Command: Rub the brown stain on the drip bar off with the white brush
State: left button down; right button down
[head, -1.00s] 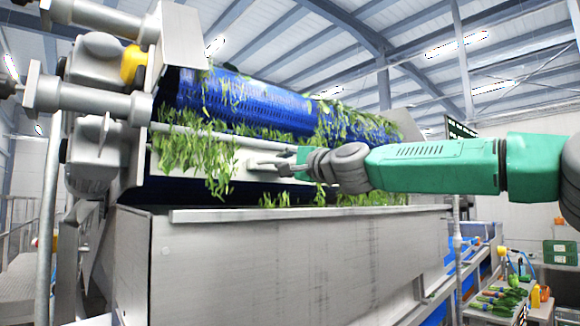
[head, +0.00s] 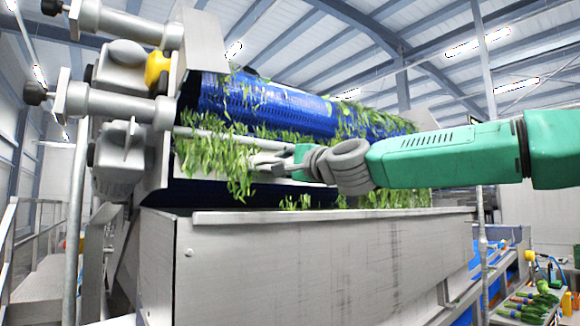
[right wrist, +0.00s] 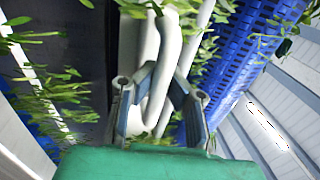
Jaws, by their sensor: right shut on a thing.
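My right gripper (head: 283,163) reaches in from the right to the front of the machine, among hanging leaves. In the right wrist view its two fingers (right wrist: 160,100) are closed around a white, rounded piece, which I take to be the white brush (right wrist: 150,112). The pale drip bar (head: 225,136) runs across below the upper blue roller. It also shows behind the fingers in the right wrist view (right wrist: 193,45). I cannot tell whether the brush touches the bar. No brown stain can be made out. My left gripper is not in view.
Blue perforated rollers (head: 265,105) carry loose green leaves, and clumps (head: 215,160) hang over the bar. A grey steel trough wall (head: 320,255) stands below my arm. Grey pipe fittings (head: 120,100) crowd the left end. A table with vegetables (head: 525,305) is at lower right.

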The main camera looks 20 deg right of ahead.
jog(key=shift+a, duration=0.15)
jog(key=shift+s, duration=0.15)
jog(key=shift+s, duration=0.15)
jog(key=shift+r+b+v, duration=0.25)
jog(key=shift+b+v, duration=0.35)
jog(key=shift+v, duration=0.75)
jog(key=shift+r+b+v, duration=0.2)
jog(key=shift+b+v, duration=0.35)
jog(key=shift+v, duration=0.85)
jog(key=shift+s+r, duration=0.1)
jog(key=v, duration=0.3)
jog(key=shift+r+b, duration=0.25)
jog(key=shift+b, duration=0.15)
